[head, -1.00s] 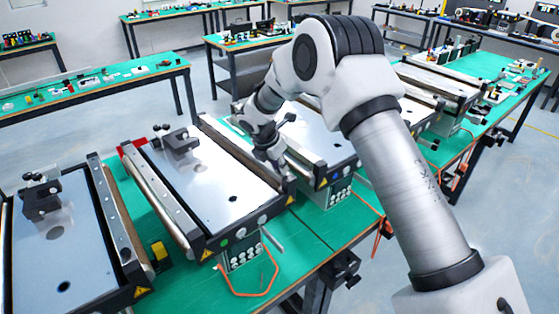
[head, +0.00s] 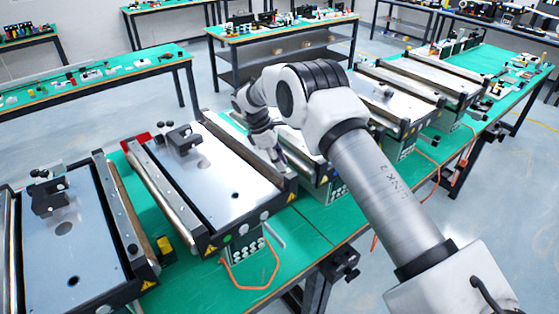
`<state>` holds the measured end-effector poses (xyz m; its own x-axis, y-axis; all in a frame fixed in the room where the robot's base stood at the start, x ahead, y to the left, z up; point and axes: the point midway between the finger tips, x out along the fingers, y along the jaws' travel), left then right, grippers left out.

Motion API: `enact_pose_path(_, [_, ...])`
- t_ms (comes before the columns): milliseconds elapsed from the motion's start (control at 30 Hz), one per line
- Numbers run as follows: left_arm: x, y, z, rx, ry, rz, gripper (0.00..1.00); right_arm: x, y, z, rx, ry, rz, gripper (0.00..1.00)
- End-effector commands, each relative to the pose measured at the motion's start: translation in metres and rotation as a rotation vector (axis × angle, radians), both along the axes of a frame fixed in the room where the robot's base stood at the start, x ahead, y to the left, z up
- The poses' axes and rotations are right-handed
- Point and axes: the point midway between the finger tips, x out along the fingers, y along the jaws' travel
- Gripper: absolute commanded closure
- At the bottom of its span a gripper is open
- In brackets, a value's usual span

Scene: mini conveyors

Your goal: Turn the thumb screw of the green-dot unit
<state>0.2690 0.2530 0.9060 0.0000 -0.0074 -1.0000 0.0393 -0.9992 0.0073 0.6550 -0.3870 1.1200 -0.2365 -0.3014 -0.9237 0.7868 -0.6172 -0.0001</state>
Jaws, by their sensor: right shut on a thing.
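The green-dot unit (head: 222,178) is the middle conveyor, with a pale shiny plate. Its green dot (head: 228,240) is on the front end beside white round buttons. My right gripper (head: 281,160) is at the right side rail of this unit, near its front corner. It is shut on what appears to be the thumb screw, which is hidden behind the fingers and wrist. The fingertips are small and partly covered. My left gripper is not in view.
More conveyors (head: 405,93) stand at the right behind my forearm. A black bracket (head: 180,140) rises from the middle plate. An orange cable (head: 250,286) hangs at the front.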

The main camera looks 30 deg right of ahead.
Motion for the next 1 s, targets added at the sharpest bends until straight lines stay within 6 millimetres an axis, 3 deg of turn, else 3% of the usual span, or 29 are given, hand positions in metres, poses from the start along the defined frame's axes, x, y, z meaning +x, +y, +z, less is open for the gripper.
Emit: enact_pose_path(1000, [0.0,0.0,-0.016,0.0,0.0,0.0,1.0,0.003,-0.009,-0.001,0.001,0.0,-0.963,1.0])
